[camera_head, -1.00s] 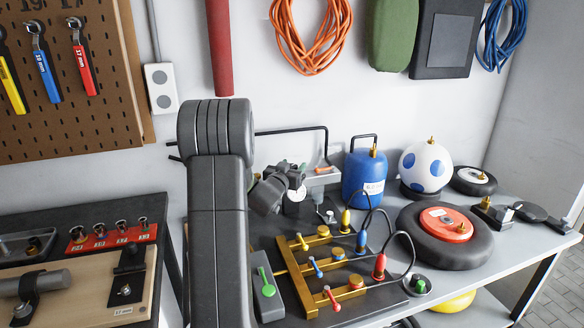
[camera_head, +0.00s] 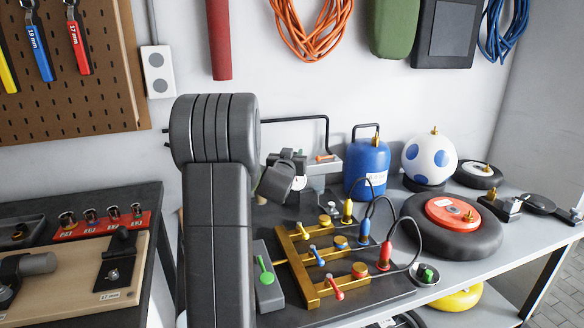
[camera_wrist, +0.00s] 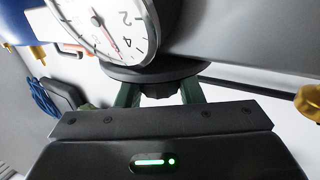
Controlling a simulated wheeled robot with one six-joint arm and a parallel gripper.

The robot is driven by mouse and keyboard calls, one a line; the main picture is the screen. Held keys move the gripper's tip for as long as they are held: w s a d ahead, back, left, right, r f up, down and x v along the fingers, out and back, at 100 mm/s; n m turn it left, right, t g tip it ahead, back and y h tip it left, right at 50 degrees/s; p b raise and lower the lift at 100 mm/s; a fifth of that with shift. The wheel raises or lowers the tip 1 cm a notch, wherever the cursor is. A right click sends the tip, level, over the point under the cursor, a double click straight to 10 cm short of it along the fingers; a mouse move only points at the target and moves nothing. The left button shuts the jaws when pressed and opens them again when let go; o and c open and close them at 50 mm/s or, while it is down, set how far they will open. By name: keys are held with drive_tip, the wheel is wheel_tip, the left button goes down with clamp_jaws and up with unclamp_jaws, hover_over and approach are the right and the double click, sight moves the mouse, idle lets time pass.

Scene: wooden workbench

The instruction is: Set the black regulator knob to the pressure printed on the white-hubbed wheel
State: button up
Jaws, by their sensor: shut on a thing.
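In the wrist view, my gripper (camera_wrist: 162,92) has its green fingers on both sides of the black regulator knob (camera_wrist: 160,92) and is shut on it. Above the knob, the white round gauge (camera_wrist: 112,28) shows a red needle near the 4; its face is tilted and partly cut off. In the head view, my gripper (camera_head: 276,182) is in front of the gauge (camera_head: 300,184) and hides the knob. The white-hubbed wheel (camera_head: 477,175), a small black tyre, lies at the back right. Its printed pressure is too small to read.
A brass manifold (camera_head: 296,262) with coloured levers and hoses stands in front of the gauge. A blue tank (camera_head: 366,172), a spotted ball (camera_head: 430,160) and a red-hubbed wheel (camera_head: 483,238) are to the right. A grey block with a green lever (camera_head: 266,270) is close to my arm.

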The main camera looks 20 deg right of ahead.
drive_tip(key=shift+f+n+t+y+b, duration=0.25)
drive_tip(key=shift+n+t+y+b, duration=0.7)
drive_tip(key=shift+b, duration=1.2)
drive_tip(key=shift+r+n+t+y, duration=0.15)
drive_tip(key=shift+n+y, duration=0.4)
drive_tip(key=shift+y, duration=0.45)
drive_tip(key=shift+r+n+t+y, duration=0.1)
drive_tip(key=shift+n+y, duration=0.4)
drive_tip(key=shift+y, duration=0.45)
drive_tip(key=n+y+p, duration=0.1)
drive_tip(key=y+p, duration=0.1)
drive_tip(key=n+y+p, duration=0.1)
drive_tip(key=p, duration=0.2)
drive_tip(key=n+y+p, duration=0.1)
drive_tip(key=y+p, duration=0.1)
drive_tip(key=shift+d+r+n+y+p, duration=0.1)
drive_tip(key=shift+r+n+y+p, duration=0.2)
drive_tip(key=shift+p, duration=0.05)
drive_tip(key=n+y+p, duration=0.2)
drive_tip(key=y+p, duration=0.1)
drive_tip(key=shift+f+n+g+y+p, duration=0.1)
drive_tip(key=shift+n+g+y+p, duration=0.55)
drive_tip(key=shift+y, duration=0.45)
drive_tip(key=shift+f+n+g+y+p, duration=0.1)
drive_tip(key=shift+n+g+y+p, duration=0.35)
drive_tip(key=shift+n+y+p, duration=0.55)
drive_tip(key=shift+y, duration=0.4)
drive_tip(key=o, duration=1)
drive_tip(key=shift+c, duration=0.2)
drive_tip(key=shift+f, duration=0.1)
